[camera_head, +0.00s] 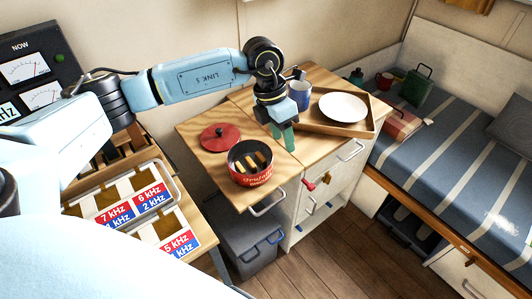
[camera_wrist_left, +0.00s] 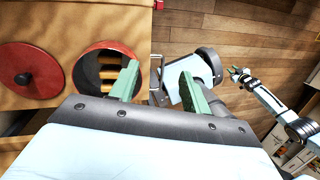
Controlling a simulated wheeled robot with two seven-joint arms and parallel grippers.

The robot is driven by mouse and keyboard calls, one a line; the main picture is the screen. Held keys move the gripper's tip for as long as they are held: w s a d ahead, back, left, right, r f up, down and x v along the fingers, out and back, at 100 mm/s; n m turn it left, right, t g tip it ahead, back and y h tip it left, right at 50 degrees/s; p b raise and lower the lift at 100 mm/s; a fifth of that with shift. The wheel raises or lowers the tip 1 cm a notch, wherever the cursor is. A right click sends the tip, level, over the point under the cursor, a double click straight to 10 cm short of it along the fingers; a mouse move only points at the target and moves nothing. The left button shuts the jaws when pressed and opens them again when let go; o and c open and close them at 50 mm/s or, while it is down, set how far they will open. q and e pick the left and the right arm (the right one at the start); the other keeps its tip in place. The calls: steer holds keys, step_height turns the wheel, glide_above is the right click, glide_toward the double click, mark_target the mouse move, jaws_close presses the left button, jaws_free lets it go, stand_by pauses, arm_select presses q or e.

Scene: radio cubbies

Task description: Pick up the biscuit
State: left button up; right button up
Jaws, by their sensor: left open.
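The biscuits (camera_head: 251,161) are several pale yellow-brown bars inside an open red tin (camera_head: 252,180) on the wooden worktop. In the left wrist view the biscuits (camera_wrist_left: 109,72) show in the tin (camera_wrist_left: 84,73), partly hidden behind one finger of my left gripper (camera_wrist_left: 160,90). In the head view my left gripper (camera_head: 283,140), with green fingers, points down, to the right of the tin and apart from it. It is open and empty. My right gripper (camera_wrist_left: 237,73) shows small and far off in the left wrist view; its jaws are too small to judge.
A red lid (camera_head: 221,137) with a dark knob lies left of the tin. Behind my left gripper are a blue mug (camera_head: 299,93) and a white plate (camera_head: 343,107) on a wooden tray (camera_head: 318,126). The worktop's front edge, with a metal handle (camera_head: 268,203), is close to the tin.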

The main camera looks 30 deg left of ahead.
arm_select(q)
steer(key=w+a+y, duration=0.2)
steer(key=a+y, duration=0.1)
steer(key=a, duration=0.4)
steer(key=b, duration=0.1)
glide_above(259, 157)
steer(key=shift+n, duration=0.4)
steer(key=f, duration=0.6)
steer(key=shift+w, duration=0.3)
steer(key=f, duration=0.3)
steer(key=f+b, duration=0.1)
steer(key=shift+s+f, duration=0.25)
steer(key=shift+f, duration=0.65)
steer(key=c, duration=0.6)
arm_select(e)
steer(key=w, duration=0.6)
steer(key=shift+w+a, duration=0.15)
steer(key=shift+a, duration=0.1)
